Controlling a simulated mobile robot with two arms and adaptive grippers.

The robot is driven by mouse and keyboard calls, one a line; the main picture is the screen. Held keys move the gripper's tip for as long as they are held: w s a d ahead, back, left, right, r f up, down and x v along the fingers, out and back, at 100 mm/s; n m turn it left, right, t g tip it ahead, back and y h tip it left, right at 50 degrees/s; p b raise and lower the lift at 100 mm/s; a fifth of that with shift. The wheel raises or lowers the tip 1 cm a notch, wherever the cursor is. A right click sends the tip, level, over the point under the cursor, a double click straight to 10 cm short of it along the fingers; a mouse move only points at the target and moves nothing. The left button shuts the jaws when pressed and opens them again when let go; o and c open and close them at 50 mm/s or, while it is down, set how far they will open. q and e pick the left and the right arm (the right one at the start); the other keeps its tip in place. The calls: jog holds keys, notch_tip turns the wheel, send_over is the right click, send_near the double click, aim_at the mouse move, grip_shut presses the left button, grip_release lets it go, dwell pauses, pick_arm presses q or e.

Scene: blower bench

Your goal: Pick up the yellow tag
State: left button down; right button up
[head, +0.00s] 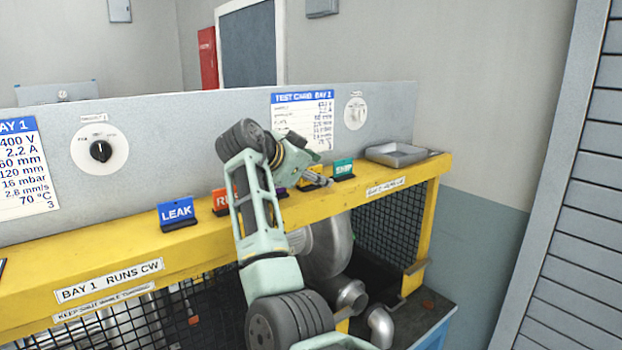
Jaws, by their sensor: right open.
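The yellow tag (317,168) stands on the yellow ledge in the head view, between a purple tag and a teal tag. It is mostly hidden behind my right gripper, with only a small part showing. My right gripper (324,181) is open, with its fingers at the yellow tag. I cannot tell whether they touch it or whether the tag lies between them. My left gripper is not in view.
A teal tag (343,168) stands close on the right, a purple tag (280,193) close on the left. A red tag (221,199) and a blue LEAK tag (178,212) stand further left. A grey tray (396,154) sits at the ledge's right end. A grey panel rises behind.

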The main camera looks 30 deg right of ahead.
jog(key=shift+a, duration=0.1)
jog(key=shift+c, duration=0.4)
jog(key=shift+c, duration=0.9)
grip_shut()
jog(key=shift+r, duration=0.2)
jog(key=shift+r+b, duration=0.45)
jog(key=shift+r, duration=0.15)
jog(key=r+b, duration=0.1)
jog(key=r, duration=0.1)
jog(key=shift+s+r+b, duration=0.3)
jog(key=shift+b, duration=0.1)
jog(key=s+d+r+b, duration=0.3)
jog(key=s+r+b, duration=0.2)
jog(key=s, duration=0.5)
jog(key=shift+s+d+r, duration=0.2)
jog(key=shift+d+r, duration=0.15)
jog(key=shift+r, duration=0.6)
